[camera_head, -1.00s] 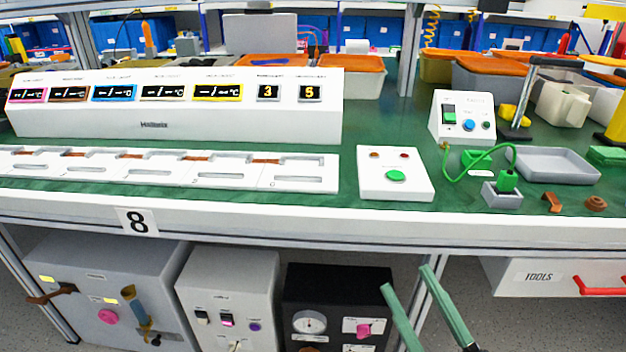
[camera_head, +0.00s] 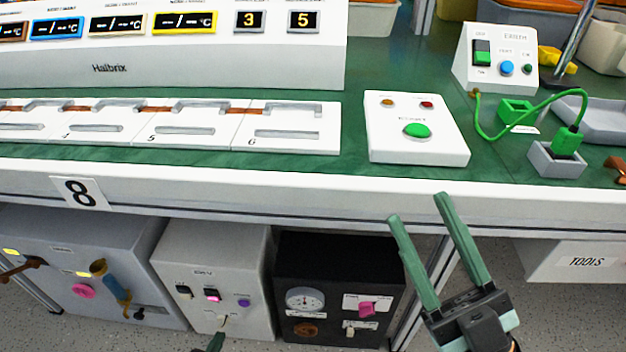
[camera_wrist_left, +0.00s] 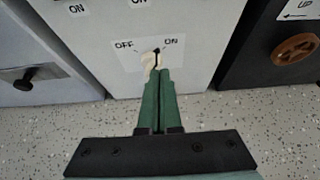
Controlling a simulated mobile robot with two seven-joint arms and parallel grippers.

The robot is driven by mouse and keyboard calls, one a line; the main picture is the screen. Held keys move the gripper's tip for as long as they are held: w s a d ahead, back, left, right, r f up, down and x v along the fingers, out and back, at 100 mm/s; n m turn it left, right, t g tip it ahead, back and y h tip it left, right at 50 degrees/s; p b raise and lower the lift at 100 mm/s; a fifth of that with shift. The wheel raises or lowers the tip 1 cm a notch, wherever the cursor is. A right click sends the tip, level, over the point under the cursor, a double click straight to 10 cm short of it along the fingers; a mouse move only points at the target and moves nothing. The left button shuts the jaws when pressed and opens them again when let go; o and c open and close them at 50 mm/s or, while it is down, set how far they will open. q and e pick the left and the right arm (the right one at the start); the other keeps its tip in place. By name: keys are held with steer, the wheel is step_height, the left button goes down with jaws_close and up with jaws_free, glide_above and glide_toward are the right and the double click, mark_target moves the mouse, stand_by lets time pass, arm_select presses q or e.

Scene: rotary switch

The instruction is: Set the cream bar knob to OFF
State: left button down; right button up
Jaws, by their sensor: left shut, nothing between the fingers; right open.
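The cream bar knob (camera_wrist_left: 149,61) is on the front of a light grey box, between the printed labels OFF on its left and ON on its right. In the left wrist view its upper end leans right, towards ON; its lower part is partly hidden by my fingers. It also shows small in the head view (camera_head: 222,320). My left gripper (camera_wrist_left: 158,72) is shut and empty, its tips at the knob; I cannot tell whether they touch it. My right gripper (camera_head: 417,208) is open and empty before the bench edge.
The light grey box (camera_head: 257,270) also carries other switches. A dark box (camera_head: 330,258) with a gauge stands to its right, a grey box (camera_head: 140,240) to its left. The bench edge (camera_head: 300,200) overhangs them. Speckled floor (camera_wrist_left: 235,125) lies clear in front.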

mark_target(221, 314)
arm_select(q)
steer(key=shift+w+d, duration=0.2)
steer(key=shift+w, duration=1.7)
steer(key=shift+a+f, duration=0.15)
steer(key=shift+f, duration=0.15)
steer(key=shift+a, duration=0.25)
steer(key=shift+a+r, duration=0.1)
steer(key=shift+a, duration=0.4)
steer(key=shift+w+a, duration=0.1)
steer(key=shift+a, duration=0.15)
steer(key=shift+a, duration=0.3)
